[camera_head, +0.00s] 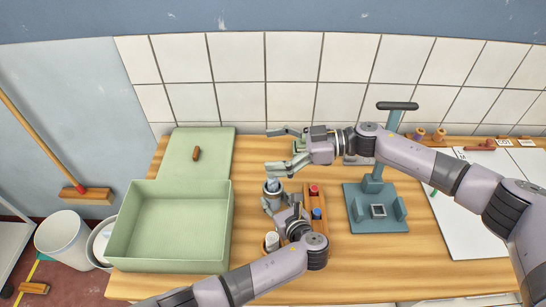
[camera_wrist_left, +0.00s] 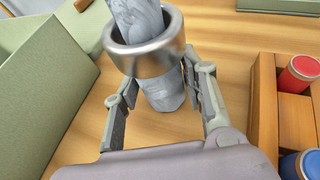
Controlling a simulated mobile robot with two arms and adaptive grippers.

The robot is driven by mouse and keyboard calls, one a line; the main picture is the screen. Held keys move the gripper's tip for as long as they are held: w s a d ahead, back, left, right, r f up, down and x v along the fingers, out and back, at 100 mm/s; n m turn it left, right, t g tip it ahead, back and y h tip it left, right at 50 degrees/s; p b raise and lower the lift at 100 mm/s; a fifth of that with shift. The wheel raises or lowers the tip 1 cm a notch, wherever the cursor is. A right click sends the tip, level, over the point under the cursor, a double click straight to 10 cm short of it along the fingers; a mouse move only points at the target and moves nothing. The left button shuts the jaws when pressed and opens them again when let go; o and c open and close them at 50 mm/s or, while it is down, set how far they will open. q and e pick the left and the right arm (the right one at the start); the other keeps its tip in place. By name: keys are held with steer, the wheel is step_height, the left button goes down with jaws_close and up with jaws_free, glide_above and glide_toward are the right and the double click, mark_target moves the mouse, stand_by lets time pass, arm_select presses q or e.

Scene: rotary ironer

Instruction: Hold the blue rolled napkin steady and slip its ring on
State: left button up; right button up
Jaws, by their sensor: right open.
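The blue-grey rolled napkin (camera_wrist_left: 163,92) stands roughly upright in the left wrist view, on or just above the wooden table. A shiny metal ring (camera_wrist_left: 146,55) sits around its upper part, with napkin showing above and below. My left gripper (camera_wrist_left: 160,98) has one finger on each side of the napkin, below the ring, and appears closed on it. In the head view the ring and napkin top (camera_head: 272,185) show just above my left gripper (camera_head: 273,204). My right gripper (camera_head: 277,150) is open and empty, its lower finger close above the napkin top.
A wooden rack (camera_head: 314,233) with red and blue rolls stands right of the napkin. A cup with a white roll (camera_head: 272,240) is nearer the front. A teal stand (camera_head: 375,220) is right, a green box (camera_head: 168,264) left. The front right table is clear.

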arm_select(q)
steer(key=o, duration=0.4)
steer(key=shift+s, duration=0.1)
